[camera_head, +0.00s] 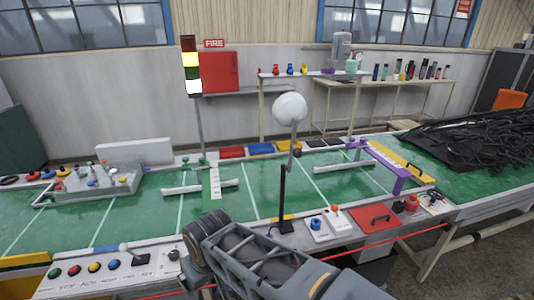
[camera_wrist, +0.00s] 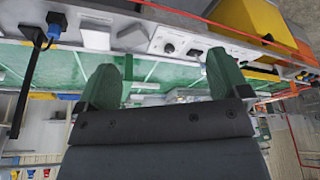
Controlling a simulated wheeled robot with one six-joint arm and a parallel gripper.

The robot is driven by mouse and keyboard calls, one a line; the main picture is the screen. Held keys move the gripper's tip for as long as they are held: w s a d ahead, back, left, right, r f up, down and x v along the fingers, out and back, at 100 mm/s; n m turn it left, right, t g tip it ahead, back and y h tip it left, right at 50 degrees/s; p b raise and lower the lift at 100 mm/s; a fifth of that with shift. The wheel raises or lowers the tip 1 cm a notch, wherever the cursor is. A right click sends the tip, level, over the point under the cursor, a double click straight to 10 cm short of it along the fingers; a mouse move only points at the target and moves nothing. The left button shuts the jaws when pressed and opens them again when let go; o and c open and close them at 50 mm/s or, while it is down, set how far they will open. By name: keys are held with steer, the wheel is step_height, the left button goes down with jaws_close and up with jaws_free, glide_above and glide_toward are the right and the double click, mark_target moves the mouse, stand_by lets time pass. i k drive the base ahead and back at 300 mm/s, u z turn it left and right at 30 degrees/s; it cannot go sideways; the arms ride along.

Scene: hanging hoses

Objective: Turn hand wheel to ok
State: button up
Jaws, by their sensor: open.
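I cannot clearly make out a hand wheel or an "ok" mark in either view. In the head view my arm hides part of the front edge.
The front panel carries coloured buttons (camera_head: 94,267) and a white lever (camera_head: 125,247) at left. Black hoses (camera_head: 470,140) are heaped at right. The table's middle is mostly clear.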

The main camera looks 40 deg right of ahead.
mark_target(434, 198)
steer(key=z, duration=2.95)
steer(key=k, duration=0.5)
steer(key=z, duration=0.85)
steer(key=i, duration=1.9)
steer(key=u, duration=1)
steer(key=i, duration=0.65)
steer(key=u, duration=0.6)
